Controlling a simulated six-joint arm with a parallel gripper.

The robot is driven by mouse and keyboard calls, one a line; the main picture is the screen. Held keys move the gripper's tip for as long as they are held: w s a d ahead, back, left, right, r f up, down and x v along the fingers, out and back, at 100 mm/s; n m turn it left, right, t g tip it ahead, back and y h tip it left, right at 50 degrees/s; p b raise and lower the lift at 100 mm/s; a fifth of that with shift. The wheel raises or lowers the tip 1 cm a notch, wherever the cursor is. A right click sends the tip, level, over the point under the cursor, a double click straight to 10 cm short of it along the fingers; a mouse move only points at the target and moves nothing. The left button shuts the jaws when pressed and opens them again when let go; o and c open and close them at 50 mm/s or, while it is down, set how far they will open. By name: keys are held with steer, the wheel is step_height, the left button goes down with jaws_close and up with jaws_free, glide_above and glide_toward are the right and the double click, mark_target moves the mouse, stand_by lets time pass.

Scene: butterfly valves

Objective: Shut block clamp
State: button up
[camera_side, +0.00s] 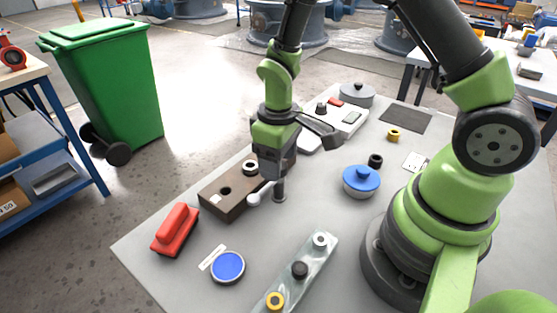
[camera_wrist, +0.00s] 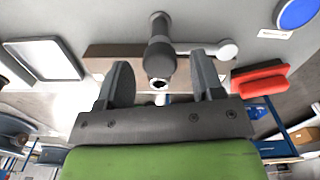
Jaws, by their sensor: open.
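The block clamp shows beside the brown block (camera_side: 226,204) as a dark grey post (camera_side: 279,190) with a pale, round-ended lever (camera_side: 258,196). In the wrist view the post (camera_wrist: 158,48) stands between my gripper's fingers (camera_wrist: 160,74), and the lever (camera_wrist: 226,49) reaches right past the right finger. My gripper (camera_side: 276,174) is open over the clamp, with visible gaps on both sides of the post. The brown block (camera_wrist: 105,64) lies behind the fingers in the wrist view. My gripper hides part of the block and clamp in the side view.
A red-handled item (camera_side: 175,230) and a blue disc (camera_side: 228,267) lie at front left. A clear strip with rings (camera_side: 289,284) lies in front. A blue-lidded pot (camera_side: 361,181) stands right. A pale tray (camera_wrist: 43,60) shows left in the wrist view.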

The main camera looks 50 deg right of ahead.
steer(key=shift+f, duration=0.4)
jaws_close()
